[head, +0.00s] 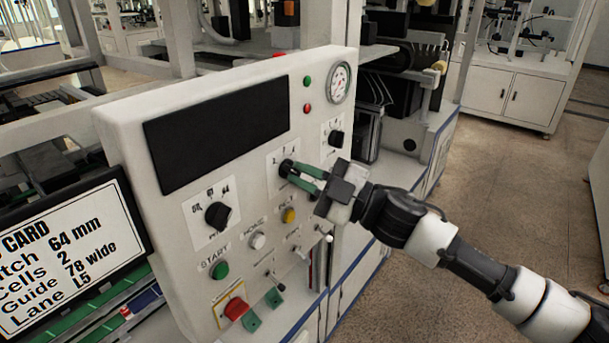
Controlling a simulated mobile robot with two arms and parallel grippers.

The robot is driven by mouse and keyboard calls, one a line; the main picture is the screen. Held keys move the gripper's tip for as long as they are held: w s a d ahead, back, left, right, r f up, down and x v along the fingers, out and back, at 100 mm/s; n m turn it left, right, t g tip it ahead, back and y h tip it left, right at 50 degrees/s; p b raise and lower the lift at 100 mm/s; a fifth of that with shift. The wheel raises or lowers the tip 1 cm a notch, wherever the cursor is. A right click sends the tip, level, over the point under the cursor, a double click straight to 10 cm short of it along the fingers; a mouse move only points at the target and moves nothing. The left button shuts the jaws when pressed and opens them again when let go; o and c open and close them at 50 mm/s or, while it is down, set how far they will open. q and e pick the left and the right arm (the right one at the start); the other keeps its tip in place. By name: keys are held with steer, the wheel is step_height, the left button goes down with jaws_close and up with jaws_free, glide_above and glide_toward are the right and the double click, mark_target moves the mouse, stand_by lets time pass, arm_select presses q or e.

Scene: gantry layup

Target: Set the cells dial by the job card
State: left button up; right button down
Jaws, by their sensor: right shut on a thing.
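The job card (70,245) is a framed white sheet at the left, partly cut off; its cells line reads 2. The white control panel (185,285) stands in the middle. My right gripper (289,169) has green fingers and is shut on the black knob of the middle dial (284,168), which I take to be the cells dial. Small marks show above the knob, the leftmost looking like a 2. The fingers hide much of the knob, so I cannot tell its setting. My left gripper is not in view.
Another black dial (217,215) is lower left and a third (336,138) upper right. A green start button (220,270), a yellow button (289,215) and a red knob (236,308) sit low on the panel. The floor (480,200) at right is clear.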

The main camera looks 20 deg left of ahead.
steer(key=c, duration=1.3)
jaws_free()
steer(key=shift+r, duration=0.2)
steer(key=shift+o, duration=0.6)
steer(key=shift+a+f, duration=0.1)
steer(key=shift+f, duration=0.1)
steer(key=shift+d+f, duration=0.15)
steer(key=shift+d, duration=0.2)
steer(key=b+v, duration=0.3)
steer(key=v, duration=0.7)
